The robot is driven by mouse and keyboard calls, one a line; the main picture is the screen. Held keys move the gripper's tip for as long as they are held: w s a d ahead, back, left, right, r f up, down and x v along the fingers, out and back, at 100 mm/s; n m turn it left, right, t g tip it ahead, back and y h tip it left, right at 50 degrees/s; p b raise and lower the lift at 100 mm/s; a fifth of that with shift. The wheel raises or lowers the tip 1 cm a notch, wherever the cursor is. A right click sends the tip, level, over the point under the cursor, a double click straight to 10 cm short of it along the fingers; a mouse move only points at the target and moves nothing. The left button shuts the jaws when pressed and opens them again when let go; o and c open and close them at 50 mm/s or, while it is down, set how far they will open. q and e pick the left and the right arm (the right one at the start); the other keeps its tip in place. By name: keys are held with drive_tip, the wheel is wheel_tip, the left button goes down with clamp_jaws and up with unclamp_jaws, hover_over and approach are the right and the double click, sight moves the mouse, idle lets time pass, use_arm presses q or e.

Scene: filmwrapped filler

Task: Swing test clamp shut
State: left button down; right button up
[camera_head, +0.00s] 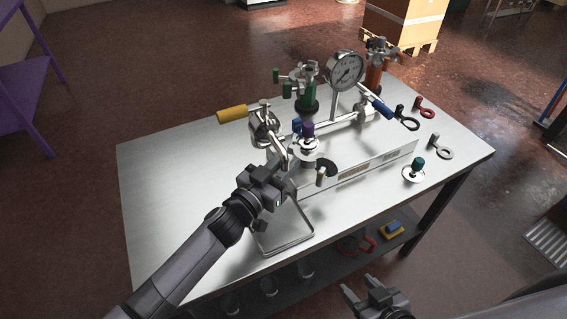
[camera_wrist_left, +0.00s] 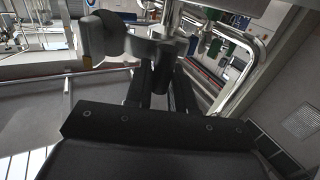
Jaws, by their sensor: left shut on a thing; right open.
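A steel rig with a valve, hoops and a pipe stands on the metal table (camera_head: 160,185). A dark curved clamp half (camera_head: 326,167) with a pale knob (camera_head: 320,179) sits at its middle, below a purple knob (camera_head: 307,129). My left gripper (camera_head: 283,178) is beside it, on its left. In the left wrist view my left gripper (camera_wrist_left: 160,92) is shut on a dark cylindrical grip (camera_wrist_left: 163,62), joined to a metal arm with a rounded end (camera_wrist_left: 97,38). It seems to be the test clamp's handle; the exact joint is hidden. My right gripper (camera_head: 372,303) is open and empty, in front of the table.
A yellow-handled valve (camera_head: 232,114), a blue-handled valve (camera_head: 382,107) and a pressure gauge (camera_head: 346,70) rise from the rig. Ringed tags (camera_head: 441,151) and a green-knobbed fitting (camera_head: 414,171) lie at right. The table's left side is clear. A lower shelf (camera_head: 330,270) holds several items.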

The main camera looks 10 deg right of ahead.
use_arm(q)
drive_tip(key=c, duration=1.1)
unclamp_jaws()
drive_tip(key=v, duration=0.7)
drive_tip(key=shift+p, duration=0.4)
drive_tip(key=shift+s+a, duration=0.1)
